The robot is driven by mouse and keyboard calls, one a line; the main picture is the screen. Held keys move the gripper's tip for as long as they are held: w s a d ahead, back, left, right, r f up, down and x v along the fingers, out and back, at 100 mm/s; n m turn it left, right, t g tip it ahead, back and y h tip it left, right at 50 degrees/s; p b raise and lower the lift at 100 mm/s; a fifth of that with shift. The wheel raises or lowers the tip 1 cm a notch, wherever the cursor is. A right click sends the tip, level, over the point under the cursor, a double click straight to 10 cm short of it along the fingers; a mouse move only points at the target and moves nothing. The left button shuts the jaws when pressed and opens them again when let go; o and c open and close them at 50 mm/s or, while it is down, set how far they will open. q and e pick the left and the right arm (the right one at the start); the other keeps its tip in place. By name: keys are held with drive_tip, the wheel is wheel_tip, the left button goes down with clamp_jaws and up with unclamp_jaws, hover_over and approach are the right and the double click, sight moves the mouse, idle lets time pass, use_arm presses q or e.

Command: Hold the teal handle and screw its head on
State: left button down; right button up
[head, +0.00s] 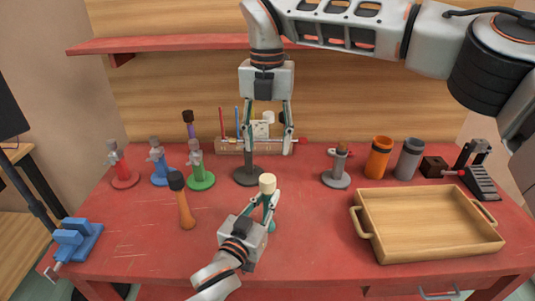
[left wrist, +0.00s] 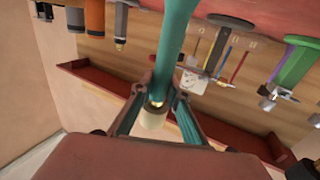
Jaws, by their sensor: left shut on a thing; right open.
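The teal handle (left wrist: 176,40) is between the fingers of my left gripper (head: 268,203), which is shut on it; it also shows in the head view (head: 272,226), standing roughly upright above the table. A cream head (head: 267,183) sits at the handle's top end; in the left wrist view the head (left wrist: 152,119) shows just past the fingers with a brass-coloured bit beside it. I cannot tell how tightly it sits. My right gripper (head: 267,148) is open and empty, pointing down behind the cream head and apart from it.
A dark grey stand (head: 248,177) is close under my right gripper. A brown mallet (head: 185,208) stands left of my left gripper. Coloured clamp stands (head: 201,178) are at left, a wooden tray (head: 430,250) at right, a rack (head: 230,147) behind.

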idle(0.3)
use_arm(q)
drive_tip(key=c, duration=1.9)
unclamp_jaws()
drive_tip(key=shift+s, duration=0.1)
drive_tip(key=v, duration=1.1)
drive_tip(key=shift+s+a, duration=0.15)
drive_tip(key=shift+s, duration=0.25)
